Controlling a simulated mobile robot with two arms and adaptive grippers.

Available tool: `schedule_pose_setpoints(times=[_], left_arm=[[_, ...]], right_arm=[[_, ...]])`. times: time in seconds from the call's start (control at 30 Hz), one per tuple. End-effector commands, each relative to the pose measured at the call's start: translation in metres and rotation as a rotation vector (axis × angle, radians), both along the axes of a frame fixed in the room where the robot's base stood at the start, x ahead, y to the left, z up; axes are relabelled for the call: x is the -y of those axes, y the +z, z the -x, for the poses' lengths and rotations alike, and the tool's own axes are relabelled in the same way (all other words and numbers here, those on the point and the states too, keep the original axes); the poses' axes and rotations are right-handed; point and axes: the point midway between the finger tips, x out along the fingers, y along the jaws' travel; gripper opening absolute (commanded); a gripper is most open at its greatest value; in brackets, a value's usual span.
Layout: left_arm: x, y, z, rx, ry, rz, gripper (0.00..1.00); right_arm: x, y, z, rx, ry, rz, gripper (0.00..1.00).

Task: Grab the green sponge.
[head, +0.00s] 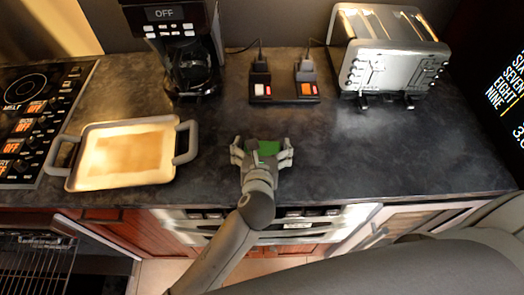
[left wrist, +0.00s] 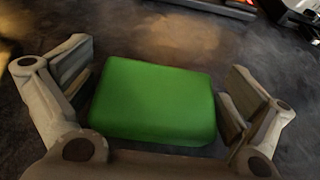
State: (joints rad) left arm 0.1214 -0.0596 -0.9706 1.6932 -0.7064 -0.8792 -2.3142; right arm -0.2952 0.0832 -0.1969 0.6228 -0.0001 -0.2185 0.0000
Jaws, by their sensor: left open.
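The green sponge (head: 266,147) lies on the dark countertop near its front edge. In the left wrist view the sponge (left wrist: 155,102) is a green block with rounded corners. My left gripper (head: 264,150) is open, with one finger on each side of the sponge. In the left wrist view a narrow gap shows at the left finger, while the right finger is very close to the sponge; I cannot tell if it touches. In the head view the gripper hides part of the sponge. My right gripper is not in view.
A tray with handles (head: 128,123) sits left of the sponge, beside the stove (head: 22,140). The countertop (head: 400,150) to the right is clear.

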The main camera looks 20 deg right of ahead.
Motion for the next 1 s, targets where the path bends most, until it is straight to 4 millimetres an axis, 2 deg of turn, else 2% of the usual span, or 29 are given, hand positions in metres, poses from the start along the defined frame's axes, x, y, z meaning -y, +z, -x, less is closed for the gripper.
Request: schedule_pose_setpoints(times=[0.13, 0.33, 0.37, 0.77, 0.87, 1.0], left_arm=[[0.0, 0.0, 0.0, 0.0, 0.0, 0.0, 0.99], [0.0, 0.0, 0.0, 0.0, 0.0, 0.0, 0.73], [0.0, 0.0, 0.0, 0.0, 0.0, 0.0, 0.72], [0.0, 0.003, 0.0, 0.002, 0.0, 0.001, 0.72], [0.0, 0.01, -0.001, 0.004, 0.0, 0.001, 0.72], [0.0, 0.031, -0.001, 0.007, -0.001, 0.003, 0.72]], right_arm=[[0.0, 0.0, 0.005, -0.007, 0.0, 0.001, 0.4], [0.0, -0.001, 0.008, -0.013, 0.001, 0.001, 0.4], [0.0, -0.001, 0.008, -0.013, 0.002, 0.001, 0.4], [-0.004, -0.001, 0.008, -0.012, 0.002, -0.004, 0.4], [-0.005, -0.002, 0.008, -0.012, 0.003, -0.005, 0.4], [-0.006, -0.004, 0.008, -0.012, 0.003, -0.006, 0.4]])
